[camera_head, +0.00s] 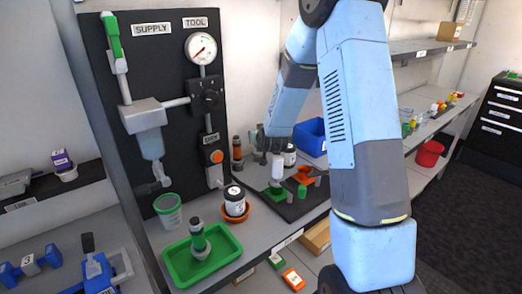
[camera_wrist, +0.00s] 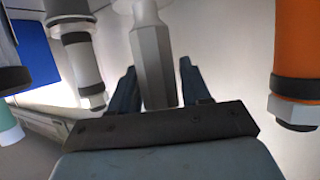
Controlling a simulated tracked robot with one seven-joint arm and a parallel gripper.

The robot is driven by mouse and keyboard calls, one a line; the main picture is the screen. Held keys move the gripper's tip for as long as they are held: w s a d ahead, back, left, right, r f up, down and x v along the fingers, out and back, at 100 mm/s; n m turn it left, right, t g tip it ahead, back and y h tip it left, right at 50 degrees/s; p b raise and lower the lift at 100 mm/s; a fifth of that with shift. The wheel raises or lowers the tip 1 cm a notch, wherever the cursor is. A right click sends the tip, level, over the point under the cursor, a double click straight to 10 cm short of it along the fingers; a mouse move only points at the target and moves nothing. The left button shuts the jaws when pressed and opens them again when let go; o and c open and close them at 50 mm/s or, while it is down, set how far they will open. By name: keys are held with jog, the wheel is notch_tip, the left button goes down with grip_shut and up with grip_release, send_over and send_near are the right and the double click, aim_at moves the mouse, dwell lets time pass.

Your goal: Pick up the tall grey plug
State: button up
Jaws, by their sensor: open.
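In the wrist view a tall grey faceted piece (camera_wrist: 151,62), which looks like the tall grey plug, stands between my gripper's two dark blue fingers (camera_wrist: 157,84). The gripper is open, and a gap shows between each finger and the grey piece. The top of the piece runs toward the picture's upper edge, where a paler round part meets it. In the head view my gripper (camera_head: 268,152) is at the back of the bench, beside the tool board. The plug cannot be made out there.
In the wrist view a grey-and-white cylinder (camera_wrist: 83,62) hangs left and an orange one (camera_wrist: 300,55) right, close to the fingers. In the head view a green tray (camera_head: 178,262), a black-and-white jar (camera_head: 234,203) and a blue bin (camera_head: 311,134) stand on the bench.

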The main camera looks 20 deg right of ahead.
jog(key=shift+w+f, duration=0.25)
jog(key=shift+w, duration=0.25)
jog(key=shift+c, duration=0.3)
grip_shut()
